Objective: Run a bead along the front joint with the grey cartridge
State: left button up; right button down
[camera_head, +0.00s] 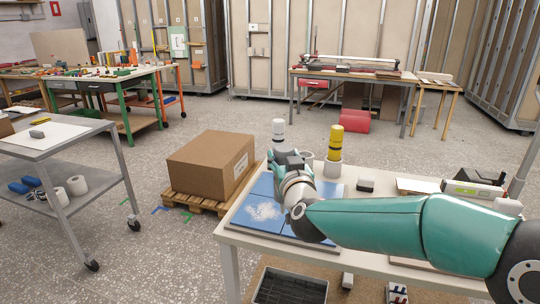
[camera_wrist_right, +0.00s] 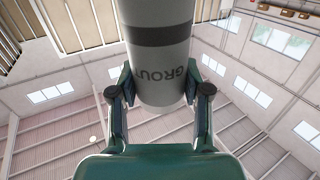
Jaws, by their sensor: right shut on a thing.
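The grey cartridge (camera_head: 278,130), pale with a dark band, stands up out of my right gripper (camera_head: 281,154) above the back of the work table. Below and in front lies a panel of blue tiles (camera_head: 241,224) with thin joints and a patch of white speckles (camera_head: 263,211). My right arm hides the panel's right part. My left gripper is not in view.
A cardboard box (camera_head: 209,164) on a pallet stands left, beyond a trolley (camera_head: 52,138).

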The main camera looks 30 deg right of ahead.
notch_tip(320, 180, down, 4)
jog(key=b, duration=0.4)
jog(key=shift+w+a+f, duration=0.1)
jog(key=shift+f+b, duration=0.5)
jog(key=shift+f, duration=0.1)
jog(key=shift+s+a+r, duration=0.1)
jog(key=shift+s+r, duration=0.05)
jog(key=shift+s, duration=0.05)
jog(key=shift+f+b, duration=0.4)
jog(key=shift+f, duration=0.2)
dwell(1.0)
jog(key=shift+w, duration=0.1)
